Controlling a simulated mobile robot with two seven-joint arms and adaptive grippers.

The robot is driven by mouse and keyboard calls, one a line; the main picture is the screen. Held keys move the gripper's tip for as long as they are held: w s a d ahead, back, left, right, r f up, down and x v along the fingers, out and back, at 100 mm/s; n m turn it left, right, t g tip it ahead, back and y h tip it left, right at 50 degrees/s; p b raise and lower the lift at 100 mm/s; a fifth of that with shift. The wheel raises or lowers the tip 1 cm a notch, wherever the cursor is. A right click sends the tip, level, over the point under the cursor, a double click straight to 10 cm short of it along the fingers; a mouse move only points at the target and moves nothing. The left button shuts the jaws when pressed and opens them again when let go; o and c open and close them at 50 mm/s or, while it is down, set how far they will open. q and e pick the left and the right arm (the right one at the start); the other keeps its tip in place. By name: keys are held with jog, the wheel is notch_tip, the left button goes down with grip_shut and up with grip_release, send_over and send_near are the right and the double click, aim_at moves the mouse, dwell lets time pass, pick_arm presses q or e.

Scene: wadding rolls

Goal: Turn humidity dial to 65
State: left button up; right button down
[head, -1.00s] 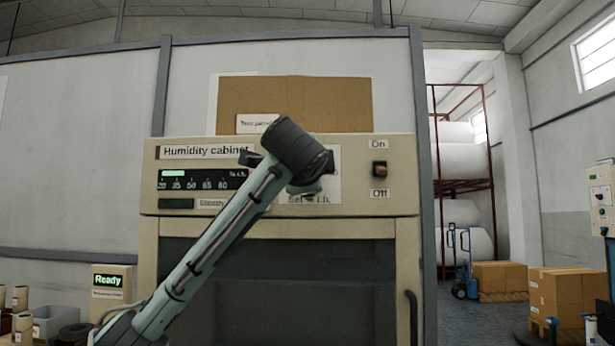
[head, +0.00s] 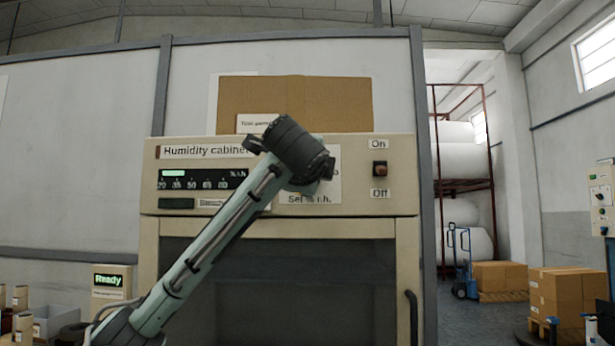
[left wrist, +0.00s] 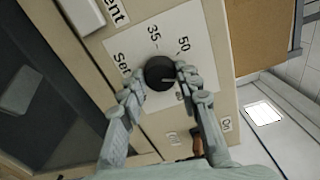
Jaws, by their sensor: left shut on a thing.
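The humidity dial (left wrist: 160,73) is a round black knob on a white scale plate, with 35 and 50 readable beside it in the left wrist view. A pale line shows on its face; its exact reading is unclear. My left gripper (left wrist: 159,83) has one finger on each side of the knob and is shut on it. In the head view, my wrist and arm hide the knob and much of the plate (head: 325,186). The humidity cabinet (head: 350,228) has a display (head: 202,179) with a short green bar above its low numbers. My right gripper is not in view.
An On/Off switch (head: 380,169) sits right of the dial plate. A cardboard box (head: 340,100) stands on top of the cabinet. A door handle (head: 411,315) sticks out at lower right. A Ready box (head: 110,284) and a grey bin (head: 58,322) are at lower left.

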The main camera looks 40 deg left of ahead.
pick_arm(q)
jog(key=o, duration=1.2)
jog(key=shift+c, duration=0.2)
jog(key=v, duration=1.2)
jog(key=shift+s, duration=0.1)
